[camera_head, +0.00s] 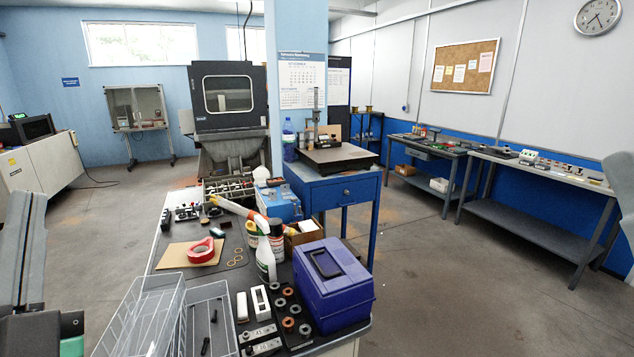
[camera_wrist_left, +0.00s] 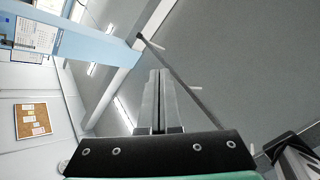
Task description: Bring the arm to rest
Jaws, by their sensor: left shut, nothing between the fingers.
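My left gripper (camera_head: 30,215) stands at the left edge of the head view with its fingers pointing up. It is beside the workbench (camera_head: 130,262), apart from it and from everything on it. In the left wrist view the two grey fingers (camera_wrist_left: 158,74) lie together, shut, with nothing between them. That view looks up toward the ceiling, a wall and a cork board, with no object near the fingertips.
A wire basket (camera_head: 137,315) stands at the bench's near left. A purple box (camera_head: 335,290), spray bottle (camera_head: 265,262) and red tape roll (camera_head: 200,250) are also on the bench. A blue table (camera_head: 345,195) stands behind. Open floor (camera_head: 460,270) lies to the right.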

